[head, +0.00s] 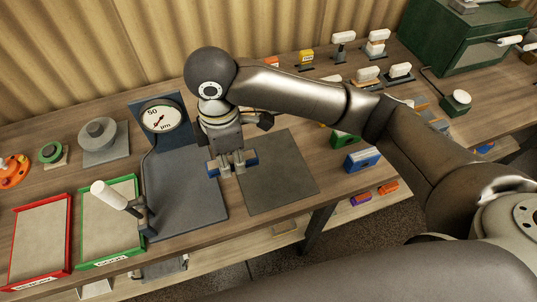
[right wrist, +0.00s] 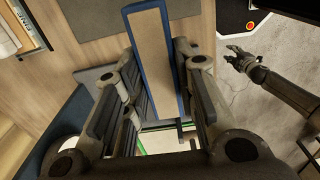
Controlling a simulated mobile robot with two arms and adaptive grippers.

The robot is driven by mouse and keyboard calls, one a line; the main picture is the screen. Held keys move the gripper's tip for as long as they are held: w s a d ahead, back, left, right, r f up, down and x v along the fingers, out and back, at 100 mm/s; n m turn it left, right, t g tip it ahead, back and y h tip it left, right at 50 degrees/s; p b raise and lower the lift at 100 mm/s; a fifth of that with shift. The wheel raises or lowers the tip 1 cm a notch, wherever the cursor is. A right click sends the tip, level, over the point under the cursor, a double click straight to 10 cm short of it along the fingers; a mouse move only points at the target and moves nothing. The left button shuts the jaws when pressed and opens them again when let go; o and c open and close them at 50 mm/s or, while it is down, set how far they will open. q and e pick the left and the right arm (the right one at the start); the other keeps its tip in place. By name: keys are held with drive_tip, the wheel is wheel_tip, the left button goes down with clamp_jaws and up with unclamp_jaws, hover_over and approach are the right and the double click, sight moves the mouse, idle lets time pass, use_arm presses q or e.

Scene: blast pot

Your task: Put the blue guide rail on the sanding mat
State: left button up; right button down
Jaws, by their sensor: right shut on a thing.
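My right gripper (head: 232,168) is shut on the blue guide rail (head: 250,158), fingers pointing down around its middle. In the right wrist view the rail (right wrist: 157,60) is a long bar with blue edges and a tan face between the fingers. My left gripper (right wrist: 240,62) shows in the right wrist view, open and empty, away from the table.
A dial gauge (head: 161,118) stands on a blue-grey base (head: 185,205) left of the mat, with a white-handled lever (head: 112,196). Green (head: 110,258) and red (head: 38,272) trays lie farther left. A blue block (head: 362,160) and green block (head: 345,140) stand right of the mat.

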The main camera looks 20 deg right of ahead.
drive_tip(key=d, duration=0.2)
drive_tip(key=w+d+f, duration=0.1)
drive_tip(key=shift+p, duration=0.4)
drive_tip(key=w+d+f+p, duration=0.1)
drive_tip(key=w+d+f, duration=0.15)
drive_tip(key=d, duration=0.35)
drive_tip(key=p, duration=0.1)
hover_over(281, 165)
drive_tip(key=a, duration=0.1)
drive_tip(key=f, duration=0.4)
drive_tip(key=shift+s+a+f, duration=0.15)
drive_tip(key=shift+a+f, duration=0.05)
drive_tip(key=shift+d+f, duration=0.3)
drive_tip(key=shift+f, duration=0.2)
drive_tip(key=f, duration=0.1)
drive_tip(key=f+p, duration=0.1)
drive_tip(key=f, duration=0.1)
drive_tip(key=shift+w+d, duration=0.25)
drive_tip(key=shift+d, duration=0.1)
use_arm(q)
drive_tip(key=r, duration=0.1)
drive_tip(key=s+r, duration=0.2)
drive_tip(key=r, duration=0.1)
drive_tip(key=shift+d+r, duration=0.1)
drive_tip(key=shift+d, duration=0.3)
use_arm(e)
drive_tip(key=shift+f, duration=0.4)
drive_tip(key=shift+f, duration=0.15)
